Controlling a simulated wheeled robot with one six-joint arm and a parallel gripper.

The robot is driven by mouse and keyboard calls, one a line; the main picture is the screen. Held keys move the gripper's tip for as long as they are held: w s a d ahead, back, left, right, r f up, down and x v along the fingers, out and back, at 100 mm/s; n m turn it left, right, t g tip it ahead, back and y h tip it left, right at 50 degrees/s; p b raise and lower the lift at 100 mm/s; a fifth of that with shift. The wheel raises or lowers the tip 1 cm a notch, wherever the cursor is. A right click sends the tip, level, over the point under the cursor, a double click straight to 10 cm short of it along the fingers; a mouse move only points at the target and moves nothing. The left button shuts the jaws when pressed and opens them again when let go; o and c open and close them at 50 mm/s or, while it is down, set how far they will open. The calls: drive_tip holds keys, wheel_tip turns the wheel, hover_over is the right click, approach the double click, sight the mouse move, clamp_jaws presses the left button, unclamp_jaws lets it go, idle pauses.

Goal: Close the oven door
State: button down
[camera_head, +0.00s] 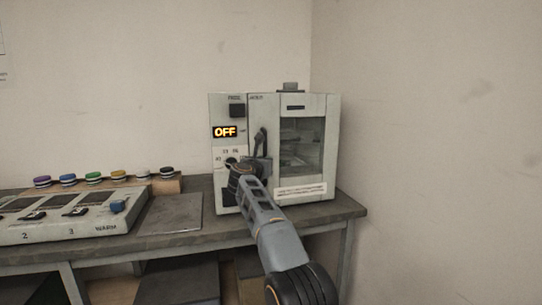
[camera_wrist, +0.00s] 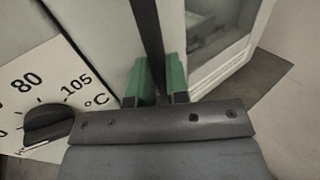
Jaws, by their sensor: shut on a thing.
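The oven (camera_head: 228,108) is a pale box on the bench, with a lit "OFF" display on its left panel. The dark upright handle (camera_head: 262,136) is near the door's left edge. In the wrist view, the handle bar (camera_wrist: 147,25) runs between the green fingers of my gripper (camera_wrist: 158,82), which is shut on it. The door's window frame (camera_wrist: 195,60) is to the right. In the head view my wrist hides the handle's lower part.
A temperature knob (camera_wrist: 48,122) is close by on the left in the wrist view. A sloped panel (camera_head: 70,228) with switches and several coloured round pieces (camera_head: 93,178) stand left on the bench (camera_head: 190,240). A wall is close at right.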

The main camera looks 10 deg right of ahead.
drive_tip(key=shift+w+a+y, duration=0.25)
drive_tip(key=shift+a+y, duration=0.05)
drive_tip(key=shift+a, duration=0.35)
drive_tip(key=c, duration=1.6)
unclamp_jaws()
drive_tip(key=shift+o, duration=0.9)
drive_tip(key=shift+w+a+f, duration=0.2)
drive_tip(key=shift+w+f, duration=0.05)
drive_tip(key=o, duration=0.3)
drive_tip(key=shift+f, duration=0.2)
drive_tip(key=shift+s, duration=0.1)
